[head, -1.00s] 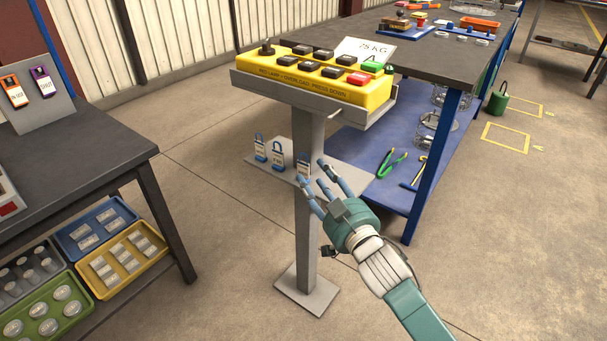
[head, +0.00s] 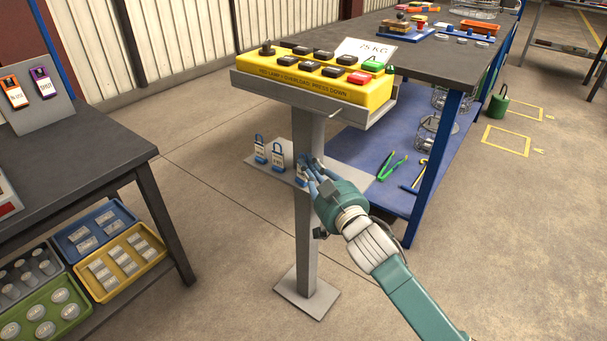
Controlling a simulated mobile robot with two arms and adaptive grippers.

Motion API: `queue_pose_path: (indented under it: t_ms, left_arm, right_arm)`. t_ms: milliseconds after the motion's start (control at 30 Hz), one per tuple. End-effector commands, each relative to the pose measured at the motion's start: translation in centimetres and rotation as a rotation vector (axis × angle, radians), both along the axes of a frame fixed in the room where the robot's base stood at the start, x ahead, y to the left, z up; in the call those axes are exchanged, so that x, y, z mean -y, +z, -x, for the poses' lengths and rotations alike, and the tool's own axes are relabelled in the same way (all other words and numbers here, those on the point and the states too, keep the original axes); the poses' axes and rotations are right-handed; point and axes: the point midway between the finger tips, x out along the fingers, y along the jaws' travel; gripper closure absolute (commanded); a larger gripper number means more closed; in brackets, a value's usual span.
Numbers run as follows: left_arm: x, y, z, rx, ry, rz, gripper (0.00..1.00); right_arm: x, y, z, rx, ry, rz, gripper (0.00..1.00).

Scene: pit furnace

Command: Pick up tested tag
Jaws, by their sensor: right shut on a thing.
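My left gripper is not in view.
The yellow control box (head: 318,92) overhangs the shelf. The post (head: 308,230) stands close to my right fingers. A dark workbench (head: 435,62) is behind at the right, and a dark table (head: 70,160) with trays below is at left.

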Motion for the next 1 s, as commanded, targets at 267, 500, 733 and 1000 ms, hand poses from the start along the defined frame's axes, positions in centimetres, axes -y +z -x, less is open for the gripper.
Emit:
queue_pose_path:
  t_ms: [267,500,733,1000]
  left_arm:
    - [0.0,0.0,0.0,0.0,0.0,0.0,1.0]
    - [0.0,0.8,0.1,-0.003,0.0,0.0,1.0]
    - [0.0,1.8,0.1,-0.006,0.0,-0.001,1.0]
    - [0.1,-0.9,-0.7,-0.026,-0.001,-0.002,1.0]
  right_arm:
    - [0.1,-0.6,0.0,-0.012,-0.003,0.005,1.0]
    - [0.1,1.1,0.0,-0.01,-0.003,0.004,1.0]
    - [0.6,3.0,1.2,-0.012,-0.002,0.004,1.0]
    - [3.6,3.2,7.9,-0.012,-0.001,0.003,1.0]
